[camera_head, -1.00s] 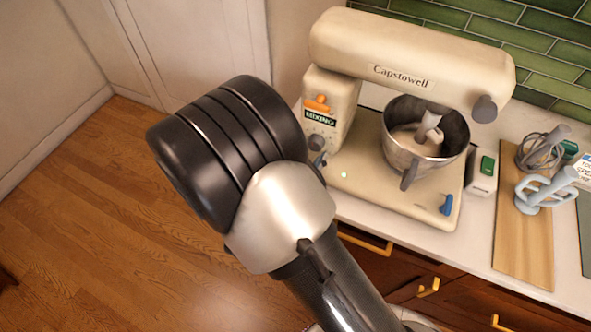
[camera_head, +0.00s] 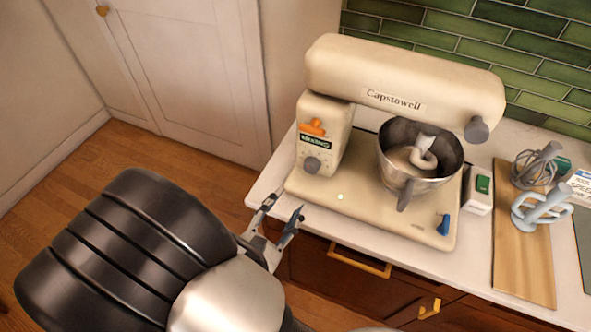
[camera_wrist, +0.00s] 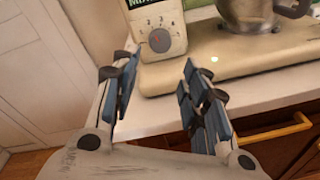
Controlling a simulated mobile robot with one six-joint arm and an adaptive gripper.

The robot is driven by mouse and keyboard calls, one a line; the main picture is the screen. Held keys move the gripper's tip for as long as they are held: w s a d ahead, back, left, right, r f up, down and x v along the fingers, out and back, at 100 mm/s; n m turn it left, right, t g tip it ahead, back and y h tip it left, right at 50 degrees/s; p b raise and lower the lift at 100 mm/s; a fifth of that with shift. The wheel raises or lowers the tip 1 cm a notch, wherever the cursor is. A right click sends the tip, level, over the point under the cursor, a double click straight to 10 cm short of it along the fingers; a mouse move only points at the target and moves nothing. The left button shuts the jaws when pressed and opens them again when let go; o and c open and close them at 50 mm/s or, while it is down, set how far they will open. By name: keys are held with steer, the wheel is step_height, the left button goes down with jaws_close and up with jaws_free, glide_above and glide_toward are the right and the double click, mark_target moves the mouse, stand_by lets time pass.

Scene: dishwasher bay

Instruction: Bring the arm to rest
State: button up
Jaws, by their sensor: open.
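My gripper (camera_head: 279,212) is open and empty in the head view, at the left front edge of the counter, in front of the stand mixer's base. In the wrist view its two blue-padded fingers (camera_wrist: 156,92) stand apart, with the counter edge between them and the mixer's speed dial (camera_wrist: 160,40) beyond. The cream stand mixer (camera_head: 405,85) stands upright on the counter with its head down over a metal bowl (camera_head: 400,178). A beater sits in the bowl, with pale contents. My arm fills the lower left of the head view.
The white counter (camera_head: 475,250) has wooden drawers with handles (camera_head: 358,262) below. A wooden board (camera_head: 523,270) at right bears a whisk (camera_head: 538,165) and a pale blue beater (camera_head: 540,207). Open wooden floor (camera_head: 110,165) lies left.

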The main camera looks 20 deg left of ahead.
steer(key=w+d+r+m+g+h, duration=0.1)
steer(key=d+r+m+g+h, duration=0.25)
steer(key=d, duration=0.35)
steer(key=d+r+m+g+h, duration=0.25)
steer(key=d+m, duration=0.25)
steer(key=d, duration=0.3)
steer(key=w+d+r+m+g+h, duration=0.1)
steer(key=d+r+m+g+h, duration=0.15)
steer(key=d+m, duration=0.35)
steer(key=s+d+r+m+g+y, duration=0.1)
steer(key=s+d+m+g+y, duration=0.3)
steer(key=s+d+m+g, duration=0.3)
step_height(320, 180, up, 6)
steer(key=s+m+t+y, duration=0.3)
steer(key=m+t+y, duration=0.1)
steer(key=m+y, duration=0.2)
steer(key=shift+d+m, duration=0.35)
steer(key=shift+m, duration=0.5)
